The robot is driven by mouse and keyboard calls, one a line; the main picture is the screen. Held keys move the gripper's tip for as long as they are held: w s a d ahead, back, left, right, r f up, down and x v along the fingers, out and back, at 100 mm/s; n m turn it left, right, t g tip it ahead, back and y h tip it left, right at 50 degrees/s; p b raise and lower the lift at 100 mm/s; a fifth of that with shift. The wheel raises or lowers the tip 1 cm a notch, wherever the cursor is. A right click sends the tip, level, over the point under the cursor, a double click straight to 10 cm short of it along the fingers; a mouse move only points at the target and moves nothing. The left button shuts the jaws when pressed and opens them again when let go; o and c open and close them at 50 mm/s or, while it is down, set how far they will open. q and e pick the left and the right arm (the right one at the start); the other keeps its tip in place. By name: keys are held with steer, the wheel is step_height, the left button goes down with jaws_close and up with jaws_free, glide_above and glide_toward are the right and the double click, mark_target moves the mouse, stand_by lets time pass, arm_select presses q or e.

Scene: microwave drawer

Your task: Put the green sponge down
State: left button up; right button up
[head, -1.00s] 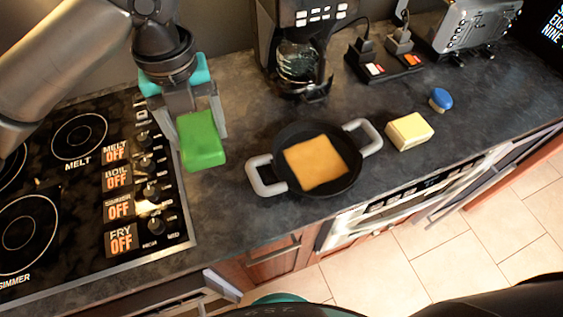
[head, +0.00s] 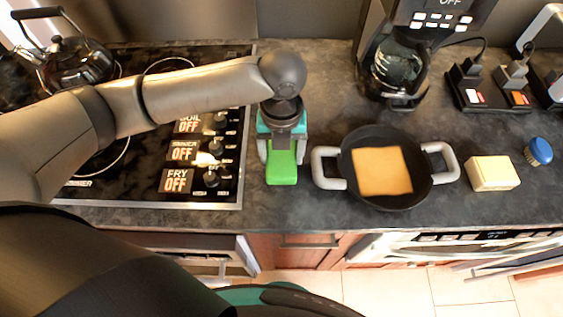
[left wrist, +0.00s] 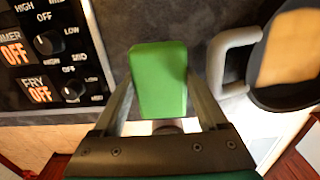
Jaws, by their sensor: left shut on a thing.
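The green sponge (head: 281,167) is between the fingers of my left gripper (head: 282,153), which points down over the counter between the stove and the pan. In the left wrist view the sponge (left wrist: 158,80) sits between the two fingers, one along each side. My left gripper is shut on it. I cannot tell whether its underside touches the dark counter (head: 310,212). My right gripper is not in view.
A black pan (head: 421,181) with grey handles and an orange-brown slice (head: 382,171) stands just right of the sponge. The stove (head: 228,190) is left. A yellow block (head: 492,173), blue brush (head: 538,151) and coffee maker (head: 398,75) are further right. Bare counter lies around the sponge.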

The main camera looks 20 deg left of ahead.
mark_target(282, 165)
arm_select(q)
steer(key=shift+f, duration=2)
steer(key=o, duration=1.2)
steer(key=shift+f, duration=0.1)
step_height(282, 165, up, 12)
steer(key=shift+r+p, duration=0.15)
steer(key=shift+p, duration=0.4)
steer(key=shift+s, duration=0.1)
